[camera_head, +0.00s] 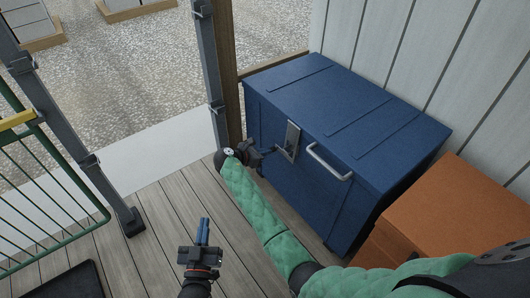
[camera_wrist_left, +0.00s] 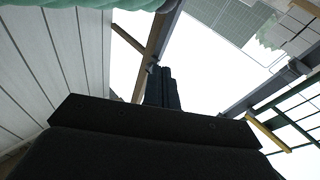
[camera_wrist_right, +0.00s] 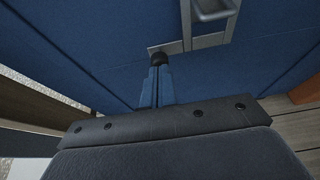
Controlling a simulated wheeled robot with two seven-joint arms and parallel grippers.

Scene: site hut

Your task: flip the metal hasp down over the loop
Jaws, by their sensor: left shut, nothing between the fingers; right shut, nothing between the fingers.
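The blue chest (camera_head: 330,110) stands against the wall, its lid shut. The metal hasp (camera_head: 293,134) is a grey plate at the lid's front edge, left of the chest's handle. Whether it lies flat over the loop cannot be told; the loop is not clearly visible. My right gripper (camera_head: 264,151) is shut and empty, just left of the hasp, pointing at it. In the right wrist view its fingertips (camera_wrist_right: 158,62) are close to grey metal (camera_wrist_right: 186,43) on the blue front; contact is unclear. My left gripper (camera_head: 203,231) is shut and empty above the deck, away from the chest.
A silver handle (camera_head: 330,165) sticks out of the chest front beside the hasp. An orange box (camera_head: 450,215) stands right of the chest. A grey post (camera_head: 212,80) rises at the chest's left. Wooden deck (camera_head: 160,200) lies open between.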

